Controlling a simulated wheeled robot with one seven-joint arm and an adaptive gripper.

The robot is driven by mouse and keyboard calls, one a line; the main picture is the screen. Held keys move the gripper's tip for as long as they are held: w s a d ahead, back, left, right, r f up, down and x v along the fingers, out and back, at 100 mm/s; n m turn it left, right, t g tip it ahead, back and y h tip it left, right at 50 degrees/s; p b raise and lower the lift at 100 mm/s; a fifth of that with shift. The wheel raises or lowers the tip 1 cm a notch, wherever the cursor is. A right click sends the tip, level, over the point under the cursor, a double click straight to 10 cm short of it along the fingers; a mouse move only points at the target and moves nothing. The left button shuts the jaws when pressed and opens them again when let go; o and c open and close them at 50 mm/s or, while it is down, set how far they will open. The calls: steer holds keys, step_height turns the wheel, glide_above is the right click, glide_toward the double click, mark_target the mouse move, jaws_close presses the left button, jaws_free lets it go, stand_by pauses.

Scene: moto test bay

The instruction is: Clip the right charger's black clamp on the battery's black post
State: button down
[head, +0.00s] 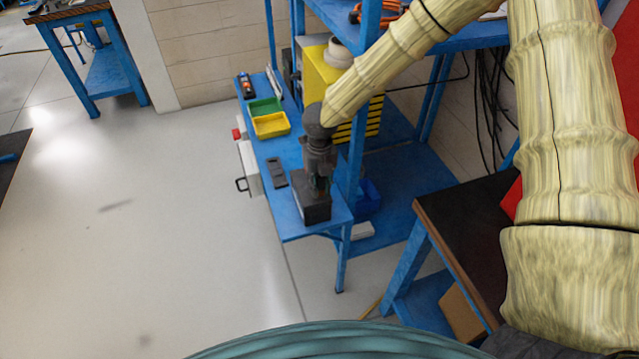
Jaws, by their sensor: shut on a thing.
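The battery (312,208) is a dark box standing at the near end of the narrow blue bench. My gripper (320,184) points down directly over the battery's top. It is shut on a small dark thing, which I take to be the black clamp. Its shape is too small and too covered by the fingers to make out. The battery's posts are hidden behind the gripper, and I cannot tell whether the clamp touches the black post. I cannot make out the right charger or its cable for certain.
On the blue bench (335,221) a dark flat item (276,172) lies left of the battery. A yellow bin (271,125) and a green bin (264,107) stand farther back. A blue rack post (355,150) rises close to my gripper's right.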

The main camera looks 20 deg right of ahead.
steer(key=shift+f, duration=0.55)
steer(key=c, duration=1.2)
jaws_free()
steer(key=shift+r, duration=0.1)
step_height(320, 180, up, 12)
steer(key=shift+d+f, duration=0.1)
